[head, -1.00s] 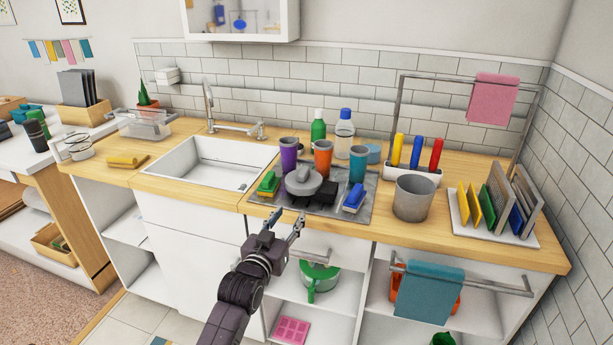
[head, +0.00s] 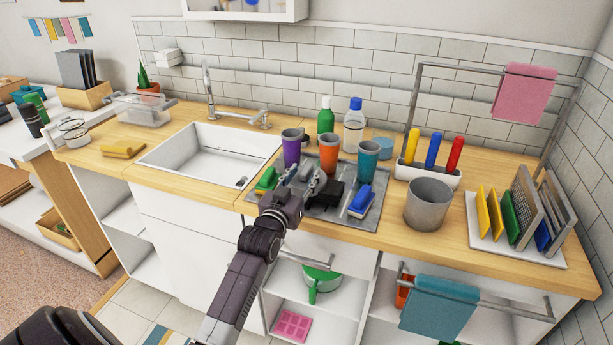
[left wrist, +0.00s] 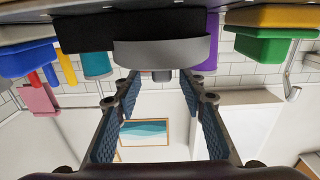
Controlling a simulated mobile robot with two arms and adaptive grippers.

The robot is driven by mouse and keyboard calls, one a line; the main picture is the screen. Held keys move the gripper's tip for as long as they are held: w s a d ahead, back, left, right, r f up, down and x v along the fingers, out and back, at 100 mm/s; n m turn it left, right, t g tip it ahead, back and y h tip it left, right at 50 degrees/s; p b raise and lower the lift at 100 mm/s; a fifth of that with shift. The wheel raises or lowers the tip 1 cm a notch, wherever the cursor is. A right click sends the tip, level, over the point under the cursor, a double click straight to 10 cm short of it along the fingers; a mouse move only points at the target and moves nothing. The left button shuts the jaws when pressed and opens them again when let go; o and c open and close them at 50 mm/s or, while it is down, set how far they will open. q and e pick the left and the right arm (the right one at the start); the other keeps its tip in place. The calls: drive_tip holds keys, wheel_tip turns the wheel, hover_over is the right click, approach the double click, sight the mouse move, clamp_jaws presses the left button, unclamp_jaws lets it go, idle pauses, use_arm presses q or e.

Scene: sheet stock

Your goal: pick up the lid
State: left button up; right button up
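The grey round lid (left wrist: 150,53) lies among the cups on the dark mat (head: 335,212) right of the sink. In the head view my left gripper (head: 303,184) covers most of it. The left gripper is open, its two fingers spread and low over the mat at the lid. In the left wrist view, which is upside down, the lid's small knob (left wrist: 162,76) shows between the open fingertips, with clear space on both sides. I cannot tell whether the fingers touch the lid. My right gripper is not in view.
Purple (head: 291,148), orange (head: 328,154) and teal (head: 367,161) cups stand just behind the lid. A green-and-yellow sponge (head: 266,181), a black block (head: 329,195) and a blue sponge (head: 361,202) flank it. A grey bin (head: 428,205) stands to the right.

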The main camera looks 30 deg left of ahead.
use_arm(q)
drive_tip(key=x, duration=0.3)
drive_tip(key=shift+a+f, duration=0.1)
drive_tip(key=shift+a, duration=0.05)
drive_tip(key=shift+w, duration=0.1)
drive_tip(key=c, duration=0.9)
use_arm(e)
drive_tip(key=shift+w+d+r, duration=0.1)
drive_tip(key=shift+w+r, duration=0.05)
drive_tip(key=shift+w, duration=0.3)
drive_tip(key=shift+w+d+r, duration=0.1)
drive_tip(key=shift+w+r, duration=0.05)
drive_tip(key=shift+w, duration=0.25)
use_arm(q)
wheel_tip(320, 180, up, 19)
wheel_tip(320, 180, up, 5)
drive_tip(key=p, duration=0.4)
hover_over(306, 169)
drive_tip(key=shift+w, duration=0.1)
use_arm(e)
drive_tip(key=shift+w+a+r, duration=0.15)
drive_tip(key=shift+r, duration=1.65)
